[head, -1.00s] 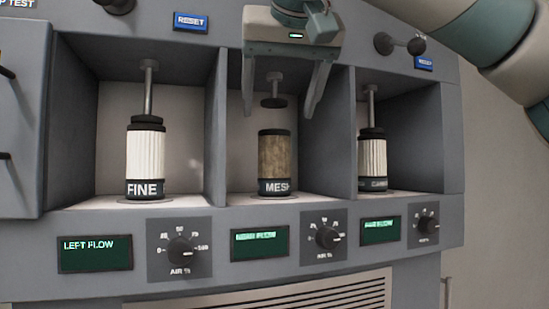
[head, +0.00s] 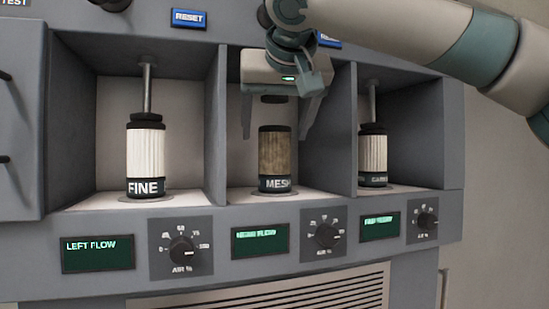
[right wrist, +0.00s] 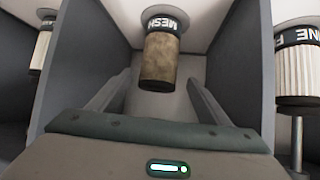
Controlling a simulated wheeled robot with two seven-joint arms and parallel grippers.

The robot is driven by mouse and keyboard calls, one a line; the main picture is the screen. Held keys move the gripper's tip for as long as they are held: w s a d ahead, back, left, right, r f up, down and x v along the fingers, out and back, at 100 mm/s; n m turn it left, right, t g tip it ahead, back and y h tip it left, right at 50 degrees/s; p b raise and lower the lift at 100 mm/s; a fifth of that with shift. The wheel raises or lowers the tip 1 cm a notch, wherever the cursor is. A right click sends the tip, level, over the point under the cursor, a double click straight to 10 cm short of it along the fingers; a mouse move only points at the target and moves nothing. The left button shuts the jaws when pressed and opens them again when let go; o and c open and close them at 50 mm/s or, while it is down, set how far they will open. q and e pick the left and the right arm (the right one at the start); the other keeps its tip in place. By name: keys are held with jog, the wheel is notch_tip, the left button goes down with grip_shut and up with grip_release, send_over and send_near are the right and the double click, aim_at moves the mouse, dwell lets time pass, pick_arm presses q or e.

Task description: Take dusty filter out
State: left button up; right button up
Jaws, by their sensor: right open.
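The dusty brown filter labelled MESH (head: 275,152) stands upright in the middle chamber; it also shows in the right wrist view (right wrist: 159,62). A dark clamp head (head: 274,99) hangs just above it. My right gripper (head: 276,132) is open at the mouth of the middle chamber, its fingers pointing down on either side of the filter's upper part. In the right wrist view the fingers (right wrist: 157,98) are spread wide with the filter between and beyond them, apart from both. My left gripper is in no view.
The left chamber holds a white filter labelled FINE (head: 146,160), and the right chamber a white filter (head: 373,157); both have rods down on top. Grey divider walls (head: 217,130) flank the middle chamber closely. Dials (head: 182,250) and green displays (head: 98,254) line the panel below.

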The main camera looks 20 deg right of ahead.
jog(key=x, duration=0.1)
jog(key=p+x, duration=0.2)
jog(key=shift+w+d+f, duration=0.2)
jog(key=shift+d+f, duration=0.1)
jog(key=shift+w+f, duration=0.35)
jog(key=c, duration=1.2)
